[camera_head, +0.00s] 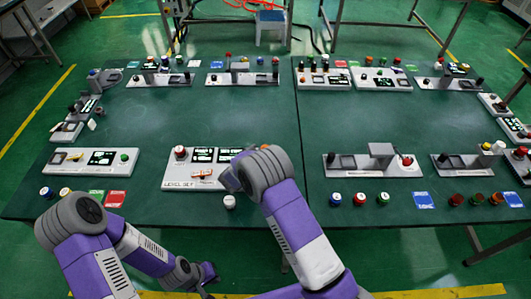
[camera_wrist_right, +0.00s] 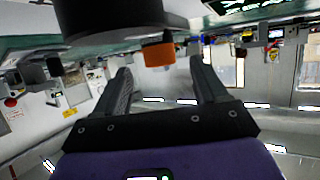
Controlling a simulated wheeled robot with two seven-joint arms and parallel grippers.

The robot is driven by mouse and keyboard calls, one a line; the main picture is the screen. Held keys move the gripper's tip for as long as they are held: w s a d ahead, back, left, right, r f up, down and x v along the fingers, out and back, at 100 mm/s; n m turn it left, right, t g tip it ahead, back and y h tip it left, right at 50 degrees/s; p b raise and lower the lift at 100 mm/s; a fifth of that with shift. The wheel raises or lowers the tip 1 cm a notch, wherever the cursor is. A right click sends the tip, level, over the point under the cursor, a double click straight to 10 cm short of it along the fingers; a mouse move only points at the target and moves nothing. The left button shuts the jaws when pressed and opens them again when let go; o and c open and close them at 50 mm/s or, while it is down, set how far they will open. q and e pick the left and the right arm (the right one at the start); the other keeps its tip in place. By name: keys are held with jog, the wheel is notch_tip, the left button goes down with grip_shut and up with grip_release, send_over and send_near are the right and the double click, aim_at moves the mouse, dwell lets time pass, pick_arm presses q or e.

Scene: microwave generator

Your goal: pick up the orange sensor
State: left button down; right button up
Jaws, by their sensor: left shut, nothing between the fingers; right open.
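An orange block-like piece, which looks like the orange sensor (camera_wrist_right: 159,54), shows in the right wrist view just beyond the fingertips, with a dark part against it. My right gripper (camera_wrist_right: 160,70) is open, with a finger on either side below the orange piece and nothing held. In the head view, my right arm's wrist covers its fingers, and I cannot clearly make out the sensor there. My left gripper (camera_head: 207,274) is shut and empty, low in front of the table's near edge, apart from the objects.
The green table (camera_head: 235,115) has a clear middle. A grey panel (camera_head: 176,180) with a red knob stands beside my right wrist. A white button (camera_head: 230,202) is near the front edge. A device with a grey block (camera_head: 381,153) stands to the right. More panels line the far edge.

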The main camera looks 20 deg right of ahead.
jog(key=shift+x, duration=1.2)
jog(key=c, duration=1.2)
jog(key=shift+r, duration=0.1)
